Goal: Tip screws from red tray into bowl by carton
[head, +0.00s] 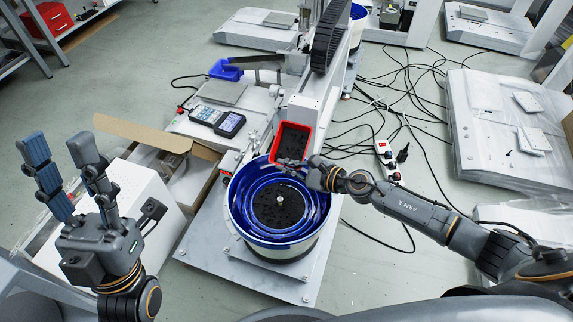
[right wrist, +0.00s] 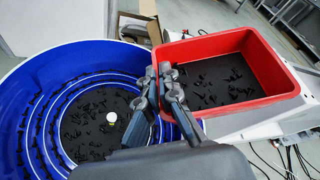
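The red tray (head: 306,131) is beside the upper right rim of the blue bowl (head: 238,222). In the right wrist view the red tray (right wrist: 268,103) looks about level and holds many dark screws on its floor. My right gripper (head: 300,168) is at the tray's bowl-side wall; in the right wrist view its fingers (right wrist: 163,72) are close together with that wall between them. The blue bowl (right wrist: 25,75) has stepped inner rings and dark screws around a pale centre knob. The open carton (head: 140,133) is left of the bowl. My left gripper (head: 58,140) is open and empty, left of the carton.
A handheld meter (head: 216,120) and a small blue bin (head: 225,70) are behind the bowl. The gantry column (head: 328,45) rises behind the tray. Cables and a power strip (head: 384,157) lie on the floor at right. A white box (head: 130,190) is near my left gripper.

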